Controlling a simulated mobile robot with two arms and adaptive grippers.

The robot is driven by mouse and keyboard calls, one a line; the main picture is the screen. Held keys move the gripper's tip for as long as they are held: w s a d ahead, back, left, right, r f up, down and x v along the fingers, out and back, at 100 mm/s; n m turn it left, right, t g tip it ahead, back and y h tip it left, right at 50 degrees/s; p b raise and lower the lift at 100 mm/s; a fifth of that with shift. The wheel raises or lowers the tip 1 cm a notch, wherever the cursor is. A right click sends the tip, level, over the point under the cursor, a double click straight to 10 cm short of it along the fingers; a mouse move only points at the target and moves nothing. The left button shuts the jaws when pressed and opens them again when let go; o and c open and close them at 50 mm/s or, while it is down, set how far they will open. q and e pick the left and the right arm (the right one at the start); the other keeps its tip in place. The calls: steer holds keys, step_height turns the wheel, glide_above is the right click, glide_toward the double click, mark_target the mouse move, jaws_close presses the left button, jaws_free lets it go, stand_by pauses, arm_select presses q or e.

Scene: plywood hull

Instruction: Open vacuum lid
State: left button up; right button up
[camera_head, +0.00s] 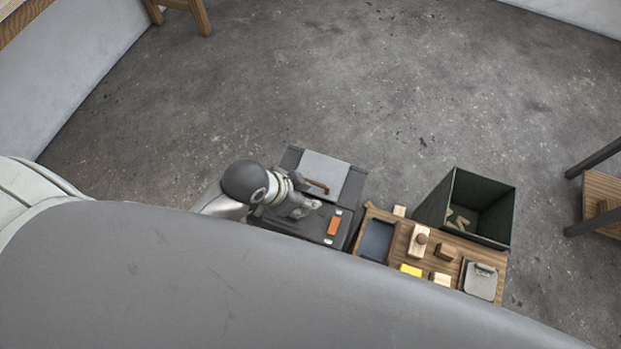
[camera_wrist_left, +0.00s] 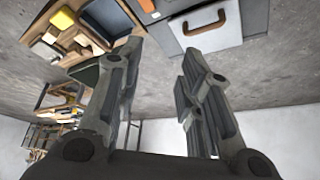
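The vacuum box is dark, with a light grey lid panel (camera_head: 325,171) on its far part; it lies flat and looks shut. A brown handle (camera_head: 316,186) is on the panel; it also shows at the top of the left wrist view (camera_wrist_left: 213,22). My left gripper (camera_head: 303,208) is over the near part of the box, close to the handle but apparently not holding it. In the left wrist view its fingers (camera_wrist_left: 160,52) are spread with nothing between them. An orange piece (camera_head: 333,226) sits on the box's dark top. My right gripper is not in view.
Right of the box is a wooden bench top (camera_head: 452,270) with a dark recess, several blocks and a grey metal plate (camera_head: 481,280). Behind it stands an open dark green bin (camera_head: 437,208) holding wood pieces. The concrete floor beyond is clear; a wooden shelf (camera_head: 601,188) stands far right.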

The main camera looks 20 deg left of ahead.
arm_select(q)
steer(key=w+d+m+h, duration=0.1)
steer(key=w+d+m, duration=0.1)
steer(key=d+m, duration=0.1)
steer(key=m+g, duration=0.2)
steer(key=m, duration=0.5)
glide_toward(313, 182)
steer(key=x, duration=0.8)
steer(key=shift+b, duration=0.4)
steer(key=shift+c, duration=0.2)
jaws_close()
